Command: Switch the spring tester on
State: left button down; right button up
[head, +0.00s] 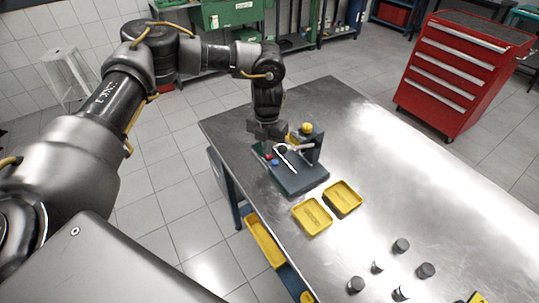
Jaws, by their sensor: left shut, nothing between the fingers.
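The spring tester (304,181) stands near the far left edge of the metal workbench. It has a dark grey-green base, an upright post with a yellow knob on top and a light metal lever at the front. A small red control (269,156) and a small blue control (275,162) sit on the left part of its base. My left gripper (267,137) points down above that left part, just behind the controls. It is shut and holds nothing. I cannot tell whether its tips touch the tester. My right gripper is out of view.
Two yellow trays (329,221) lie in front of the tester on the workbench (400,175). Several small dark cylinders (401,246) stand nearer me. The bench's right part is mostly clear. A red tool cabinet (462,75) stands beyond the bench.

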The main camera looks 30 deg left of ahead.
pick_arm(q)
jog(key=shift+f+b, duration=0.4)
jog(key=shift+f, duration=0.35)
dwell(0.3)
jog(key=shift+r+p, duration=2.7)
jog(key=shift+r, duration=0.85)
jog(key=shift+f, duration=0.1)
